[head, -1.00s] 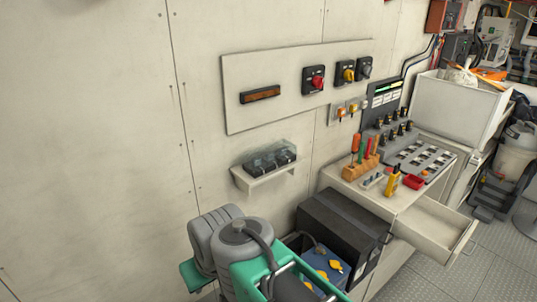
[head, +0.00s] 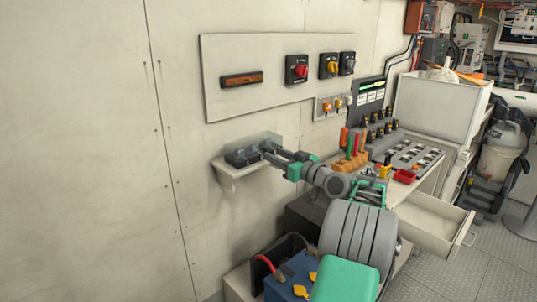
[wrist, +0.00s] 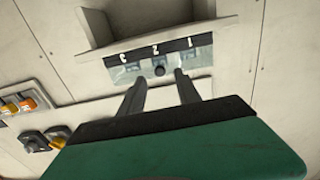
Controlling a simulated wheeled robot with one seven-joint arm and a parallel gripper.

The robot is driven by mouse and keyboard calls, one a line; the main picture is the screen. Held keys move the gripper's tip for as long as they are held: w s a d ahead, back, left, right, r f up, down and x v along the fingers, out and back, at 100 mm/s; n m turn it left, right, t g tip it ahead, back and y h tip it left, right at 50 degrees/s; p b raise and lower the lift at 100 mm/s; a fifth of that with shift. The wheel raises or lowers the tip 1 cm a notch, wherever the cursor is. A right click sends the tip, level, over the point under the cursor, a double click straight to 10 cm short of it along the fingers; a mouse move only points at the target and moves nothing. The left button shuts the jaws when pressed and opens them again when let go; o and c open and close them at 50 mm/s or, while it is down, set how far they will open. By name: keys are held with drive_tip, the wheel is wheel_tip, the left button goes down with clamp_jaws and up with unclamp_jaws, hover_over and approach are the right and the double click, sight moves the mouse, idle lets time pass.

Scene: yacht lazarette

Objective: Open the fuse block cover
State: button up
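The fuse block (head: 243,158) is a dark unit on a small wall shelf. A clear cover (head: 264,139) shows over and behind it in the head view; I cannot tell its exact angle. In the wrist view the fuse block cover (wrist: 185,56) is a clear strip with dark labels and a small dark round knob (wrist: 159,71) at its middle. My gripper (head: 268,150) reaches the right part of the fuse block. In the wrist view my gripper (wrist: 163,80) is open, its two fingers apart on either side of the knob. I cannot tell whether they touch the cover.
A wall panel (head: 220,105) with a red switch (head: 301,70) and a yellow switch (head: 332,68) is above the shelf (head: 229,179). Screwdrivers in a rack (head: 340,165) stand right of my arm. An open drawer (head: 433,225) juts out at the right. The left wall is bare.

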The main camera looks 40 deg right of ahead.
sight(256, 146)
drive_tip(key=w, duration=0.4)
drive_tip(key=shift+w+p, duration=0.1)
drive_tip(key=shift+p, duration=0.25)
clamp_jaws()
idle(1.0)
